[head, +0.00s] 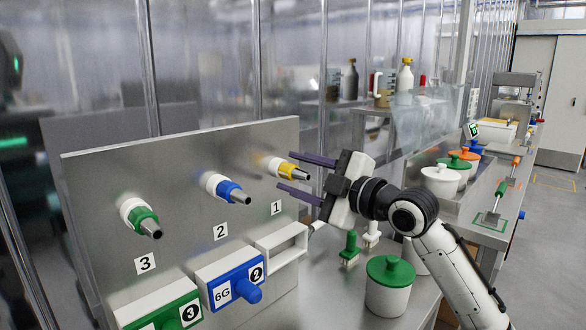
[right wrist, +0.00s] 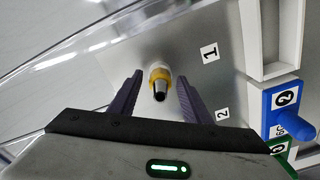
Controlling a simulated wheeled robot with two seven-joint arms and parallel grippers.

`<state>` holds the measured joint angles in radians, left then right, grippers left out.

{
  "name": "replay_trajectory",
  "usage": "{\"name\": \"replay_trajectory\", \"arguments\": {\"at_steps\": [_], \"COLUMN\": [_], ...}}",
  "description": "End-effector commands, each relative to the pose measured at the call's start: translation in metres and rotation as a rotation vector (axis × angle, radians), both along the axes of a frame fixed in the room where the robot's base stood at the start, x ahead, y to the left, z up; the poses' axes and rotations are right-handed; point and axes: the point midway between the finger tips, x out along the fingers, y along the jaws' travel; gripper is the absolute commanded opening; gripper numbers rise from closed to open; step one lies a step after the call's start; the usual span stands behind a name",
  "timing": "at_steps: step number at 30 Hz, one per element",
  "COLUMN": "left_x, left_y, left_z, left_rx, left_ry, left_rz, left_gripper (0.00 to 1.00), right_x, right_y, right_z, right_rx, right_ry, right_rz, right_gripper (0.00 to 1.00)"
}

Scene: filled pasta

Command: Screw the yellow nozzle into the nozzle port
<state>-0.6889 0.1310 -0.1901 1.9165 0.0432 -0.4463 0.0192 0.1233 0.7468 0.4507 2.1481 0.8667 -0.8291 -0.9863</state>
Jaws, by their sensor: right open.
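The yellow nozzle (head: 287,171), a yellow collar with a grey metal tip, sits at the white nozzle port (head: 262,162) above label 1 on the upright grey panel. In the right wrist view the nozzle (right wrist: 160,82) points toward the camera; how deeply it is seated cannot be told. My right gripper (head: 285,170) is open, its two dark fingers on either side of the nozzle. In the right wrist view the gripper (right wrist: 158,88) shows a gap between each finger and the nozzle. My left gripper is not in view.
The blue nozzle (head: 231,191) at port 2 and green nozzle (head: 146,222) at port 3 stick out of the panel (head: 200,160). Below are a blue holder (head: 222,272), a green holder (head: 165,312) and an empty white holder (head: 284,246). A green-lidded jar (head: 388,296) stands under my right arm.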

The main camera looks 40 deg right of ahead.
Motion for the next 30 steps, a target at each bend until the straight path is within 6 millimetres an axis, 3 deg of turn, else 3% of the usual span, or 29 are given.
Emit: {"name": "replay_trajectory", "arguments": {"at_steps": [22,30], "left_x": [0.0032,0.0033], "left_y": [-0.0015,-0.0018], "left_z": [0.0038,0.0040], "left_rx": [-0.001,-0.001], "left_ry": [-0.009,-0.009], "left_rz": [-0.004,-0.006], "left_gripper": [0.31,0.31], "right_x": [0.0026,0.0025], "right_y": [0.0002,0.0003], "right_z": [-0.0006,-0.0002], "right_rx": [0.001,0.001], "right_ry": [0.000,-0.001], "right_rz": [0.000,0.000], "right_gripper": [0.44,0.02]}}
